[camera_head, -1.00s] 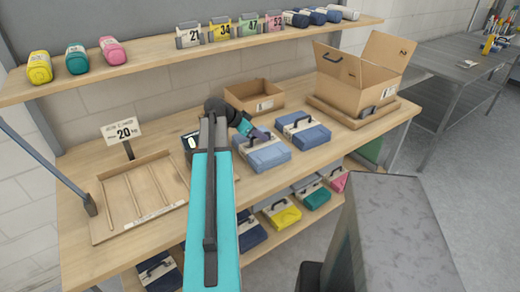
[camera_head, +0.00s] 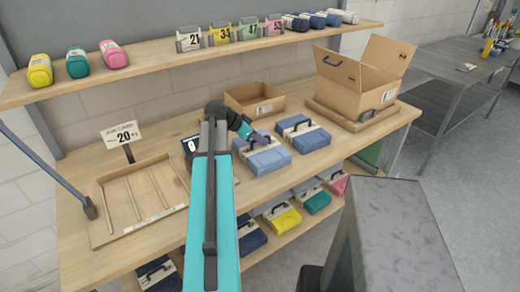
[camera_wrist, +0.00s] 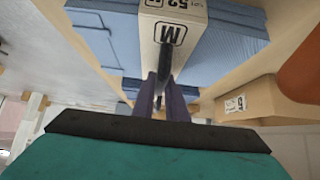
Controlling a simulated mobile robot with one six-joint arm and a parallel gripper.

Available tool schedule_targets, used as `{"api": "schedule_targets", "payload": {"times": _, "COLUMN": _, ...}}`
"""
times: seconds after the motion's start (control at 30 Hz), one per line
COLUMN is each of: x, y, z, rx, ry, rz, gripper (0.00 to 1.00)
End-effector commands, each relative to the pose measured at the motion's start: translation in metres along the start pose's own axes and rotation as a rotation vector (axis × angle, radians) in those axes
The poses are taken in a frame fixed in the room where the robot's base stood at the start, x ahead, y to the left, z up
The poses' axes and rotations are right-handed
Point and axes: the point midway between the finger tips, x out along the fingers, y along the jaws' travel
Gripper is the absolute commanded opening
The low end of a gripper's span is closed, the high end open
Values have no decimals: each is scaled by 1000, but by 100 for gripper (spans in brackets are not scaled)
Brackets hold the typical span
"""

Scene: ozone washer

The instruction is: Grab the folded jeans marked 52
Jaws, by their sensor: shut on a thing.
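Folded blue jeans (camera_head: 268,160) with a pale band and a dark handle lie on the wooden table. In the wrist view, the band (camera_wrist: 172,55) shows an upside-down 52 and a boxed M, with blue denim (camera_wrist: 222,40) on both sides. My gripper (camera_head: 261,139) is at the handle of these jeans. In the wrist view, its purple fingers (camera_wrist: 163,88) are shut on the dark handle (camera_wrist: 159,101). I cannot tell any gap between the jeans and the table.
A second folded blue pair (camera_head: 304,138) lies close on the right. An open cardboard box (camera_head: 355,95) stands at the back right, and a low open box (camera_head: 253,98) behind. A slatted wooden tray (camera_head: 140,232) is at the left. A shelf (camera_head: 160,59) runs above.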

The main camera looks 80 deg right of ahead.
Motion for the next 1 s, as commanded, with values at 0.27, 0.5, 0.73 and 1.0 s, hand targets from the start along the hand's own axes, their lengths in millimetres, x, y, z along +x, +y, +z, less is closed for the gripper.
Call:
{"api": "schedule_targets", "payload": {"times": 0.27, "x": -3, "y": 0, "z": -3, "rx": 1, "ry": 2, "rz": -1, "gripper": 0}}
{"api": "schedule_targets", "payload": {"times": 0.5, "x": -11, "y": 0, "z": -11, "rx": 1, "ry": 2, "rz": -1, "gripper": 0}}
{"api": "schedule_targets", "payload": {"times": 0.73, "x": -23, "y": -1, "z": -23, "rx": 2, "ry": 2, "rz": -1, "gripper": 0}}
{"api": "schedule_targets", "payload": {"times": 1.0, "x": -36, "y": 19, "z": -15, "rx": -1, "ry": 2, "rz": -1, "gripper": 0}}
